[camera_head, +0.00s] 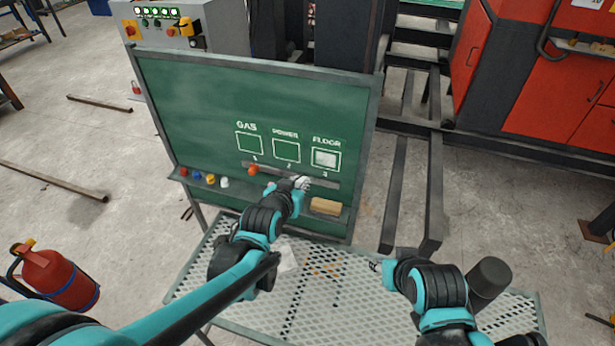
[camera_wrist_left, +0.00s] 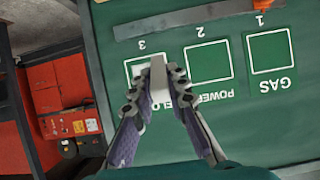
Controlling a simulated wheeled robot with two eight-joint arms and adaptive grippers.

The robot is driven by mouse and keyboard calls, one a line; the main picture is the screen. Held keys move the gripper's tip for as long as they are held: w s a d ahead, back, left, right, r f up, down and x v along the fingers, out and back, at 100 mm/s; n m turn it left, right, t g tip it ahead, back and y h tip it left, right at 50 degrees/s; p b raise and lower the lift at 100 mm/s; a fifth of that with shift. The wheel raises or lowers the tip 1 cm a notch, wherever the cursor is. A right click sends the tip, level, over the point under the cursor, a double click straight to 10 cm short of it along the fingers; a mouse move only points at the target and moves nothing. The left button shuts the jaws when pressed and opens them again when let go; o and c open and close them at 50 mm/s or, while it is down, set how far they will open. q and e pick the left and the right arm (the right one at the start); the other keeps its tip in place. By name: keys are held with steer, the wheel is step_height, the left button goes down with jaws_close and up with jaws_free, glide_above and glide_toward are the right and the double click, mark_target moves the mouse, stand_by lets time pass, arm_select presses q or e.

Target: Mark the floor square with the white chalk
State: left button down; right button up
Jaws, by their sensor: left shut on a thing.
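The green board (camera_head: 200,110) has three outlined squares labelled GAS, POWER and FLOOR. The floor square (camera_head: 325,158), on the right, has a pale whitish patch inside it; it also shows in the left wrist view (camera_wrist_left: 136,69). My left gripper (camera_head: 301,182) is in front of the board, just below and left of that square. In the left wrist view its fingers are shut on the white chalk (camera_wrist_left: 157,76), whose tip overlaps the square; contact with the board cannot be told. My right gripper (camera_head: 374,265) is above the mesh table, its finger gap too small to judge.
Several coloured pieces, including a blue one (camera_head: 196,175), sit on the board's left ledge. A tan block (camera_head: 325,206) lies on the right ledge. An orange piece (camera_head: 253,169) is on the metal strip. The mesh table (camera_head: 230,312) stands in front.

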arm_select(q)
steer(key=w+d, duration=0.2)
steer(key=w, duration=0.4)
steer(key=shift+b, duration=0.45)
steer(key=shift+w+d, duration=0.25)
steer(key=shift+w, duration=0.6)
stand_by(0.4)
steer(key=shift+s+d, duration=0.3)
steer(key=shift+d, duration=0.65)
steer(key=shift+s+d, duration=0.3)
steer(key=shift+d, duration=0.65)
steer(key=shift+w+a, duration=0.2)
steer(key=shift+a, duration=0.45)
steer(key=shift+w+a, duration=0.25)
steer(key=shift+a, duration=0.35)
steer(key=shift+w+a, duration=0.2)
steer(key=shift+a, duration=0.45)
steer(key=shift+s+a+p, duration=0.1)
steer(key=shift+s+a, duration=0.2)
steer(key=shift+s, duration=0.65)
steer(key=shift+s+a+p, duration=0.1)
steer(key=shift+s+a, duration=0.25)
steer(key=shift+s, duration=0.6)
steer(key=shift+s+a+p, duration=0.1)
steer(key=shift+s+a, duration=0.2)
steer(key=shift+s, duration=0.65)
